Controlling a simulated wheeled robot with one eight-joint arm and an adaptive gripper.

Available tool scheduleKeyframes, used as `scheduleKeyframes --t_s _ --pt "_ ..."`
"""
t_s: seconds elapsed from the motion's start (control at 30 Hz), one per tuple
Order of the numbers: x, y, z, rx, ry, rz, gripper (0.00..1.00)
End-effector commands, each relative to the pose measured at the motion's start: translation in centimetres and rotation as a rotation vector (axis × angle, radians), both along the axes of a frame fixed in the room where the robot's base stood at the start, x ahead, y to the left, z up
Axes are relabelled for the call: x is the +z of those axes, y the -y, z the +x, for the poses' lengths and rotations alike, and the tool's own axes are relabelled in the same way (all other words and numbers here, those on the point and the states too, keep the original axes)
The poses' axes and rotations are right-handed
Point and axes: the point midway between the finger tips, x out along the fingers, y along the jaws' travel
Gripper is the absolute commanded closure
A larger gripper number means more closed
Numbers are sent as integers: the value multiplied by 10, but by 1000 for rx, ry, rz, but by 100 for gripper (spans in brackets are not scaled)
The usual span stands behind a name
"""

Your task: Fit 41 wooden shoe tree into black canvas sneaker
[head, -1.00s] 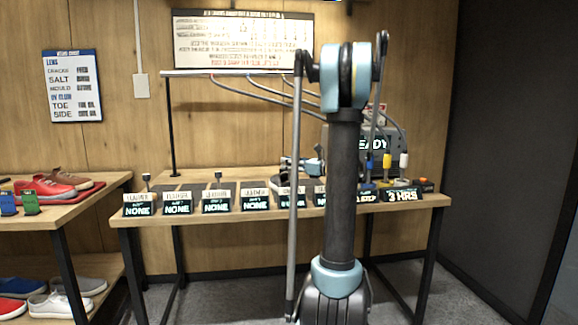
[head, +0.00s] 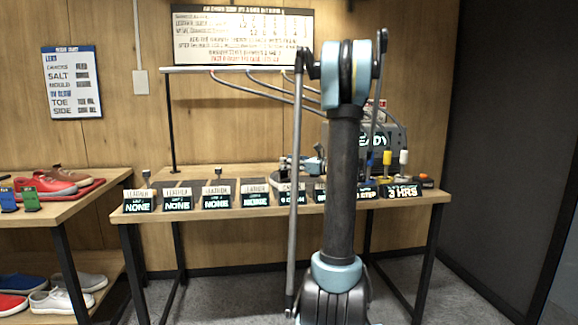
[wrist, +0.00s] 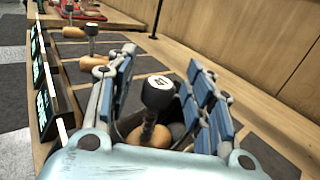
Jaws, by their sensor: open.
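The 41 wooden shoe tree (wrist: 152,115) shows in the wrist view, with a black knob marked 41, a dark stem and pale wooden parts below. My gripper (wrist: 160,62) is open, with one blue-padded finger on each side of the knob. I see a gap on the left; contact on the right is unclear. In the head view my gripper (head: 312,165) is small above the long table, partly hidden by my arm. I cannot make out the black canvas sneaker in either view.
Other shoe trees (wrist: 90,42) stand on dark mats along the long table (head: 240,212), behind a row of label signs (head: 178,200). A wooden wall (wrist: 240,40) runs behind. At left, a table holds red shoes (head: 45,188); its lower shelf holds more shoes (head: 60,300).

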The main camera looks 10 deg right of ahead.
Motion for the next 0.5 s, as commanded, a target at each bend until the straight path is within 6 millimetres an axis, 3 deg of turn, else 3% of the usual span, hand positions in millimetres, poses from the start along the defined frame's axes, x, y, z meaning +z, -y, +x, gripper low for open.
scheduleKeyframes --t_s 0.17,0.5 --pt "0 10 -7 -2 0 0 53" --pt "-1 54 -41 -4 0 0 53"
